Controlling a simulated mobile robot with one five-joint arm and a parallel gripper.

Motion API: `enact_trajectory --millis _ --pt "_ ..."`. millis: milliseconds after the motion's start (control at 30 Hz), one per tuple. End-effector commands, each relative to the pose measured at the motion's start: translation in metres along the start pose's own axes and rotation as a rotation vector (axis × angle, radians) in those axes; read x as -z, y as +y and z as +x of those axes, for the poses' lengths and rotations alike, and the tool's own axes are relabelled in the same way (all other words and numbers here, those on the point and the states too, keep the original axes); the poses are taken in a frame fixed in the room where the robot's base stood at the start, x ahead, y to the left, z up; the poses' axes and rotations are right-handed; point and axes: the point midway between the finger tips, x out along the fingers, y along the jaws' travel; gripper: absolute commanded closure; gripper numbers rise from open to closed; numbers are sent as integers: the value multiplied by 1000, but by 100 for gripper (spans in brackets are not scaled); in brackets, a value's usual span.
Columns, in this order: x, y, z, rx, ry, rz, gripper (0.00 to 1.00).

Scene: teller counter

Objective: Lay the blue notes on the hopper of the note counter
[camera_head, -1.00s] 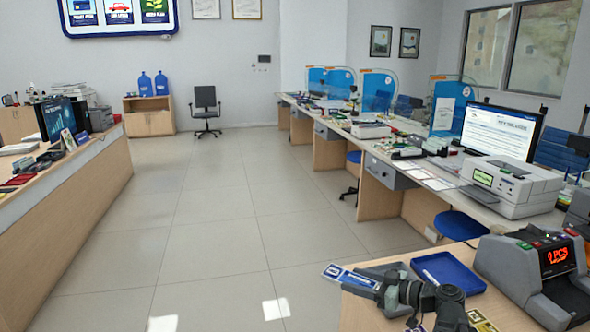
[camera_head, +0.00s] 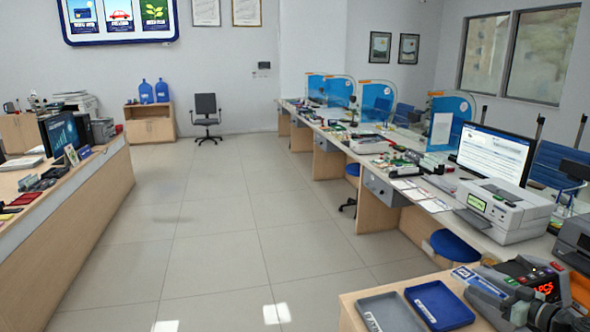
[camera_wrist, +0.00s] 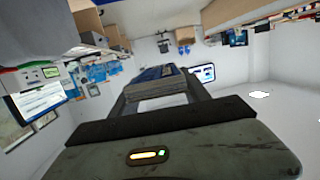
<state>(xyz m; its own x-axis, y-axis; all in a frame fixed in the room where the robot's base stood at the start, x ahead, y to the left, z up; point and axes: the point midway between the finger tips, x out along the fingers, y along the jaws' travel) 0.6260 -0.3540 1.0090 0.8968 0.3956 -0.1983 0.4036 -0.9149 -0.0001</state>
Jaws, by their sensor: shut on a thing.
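The blue notes (camera_head: 465,274) are a flat banded bundle. Whether the notes touch the counter cannot be told. In the wrist view the blue notes (camera_wrist: 155,77) sit between the two fingers of my gripper (camera_wrist: 160,90).
A grey tray (camera_head: 372,326) and a blue tray (camera_head: 419,311) lie side by side on the wooden desk, left of my arm. A white machine (camera_head: 508,213) and a monitor (camera_head: 497,153) stand on the long counter behind. The floor at left is open.

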Motion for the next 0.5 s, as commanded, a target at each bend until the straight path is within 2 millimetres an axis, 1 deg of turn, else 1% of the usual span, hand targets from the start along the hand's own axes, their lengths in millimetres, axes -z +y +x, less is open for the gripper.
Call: enact_trajectory --millis 33,100,200,300,500 --pt "17 21 -27 -43 0 9 92" --pt "23 43 -56 -91 0 19 92" --pt "26 63 -87 -141 0 29 92" --pt "26 73 -103 -166 0 34 92" --pt "24 74 -105 -170 0 35 92"
